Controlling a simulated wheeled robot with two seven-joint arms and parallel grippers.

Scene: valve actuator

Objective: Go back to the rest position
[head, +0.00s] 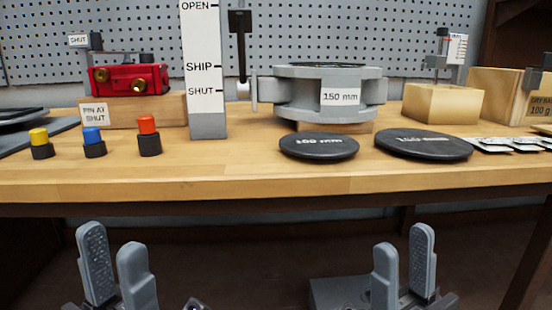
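My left gripper (118,268) is at the lower left, below the front edge of the workbench (300,184). Its two grey fingers stand apart with nothing between them. My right gripper (402,265) is at the lower right, also below the bench edge. Its fingers are apart and empty. Both grippers point up and touch nothing that I can see. The red valve actuator (130,80) with brass fittings sits on a wooden block at the left. The grey valve body (330,92) labelled 150 mm stands near the middle on a wooden base.
Yellow (39,138), blue (92,136) and red (148,127) capped pieces stand at the left front. A white scale post (205,70) reads OPEN, SHIP, SHUT. Black 100 mm (319,147) and 150 mm discs (424,145) lie at the right front. A wooden block (442,103) stands behind.

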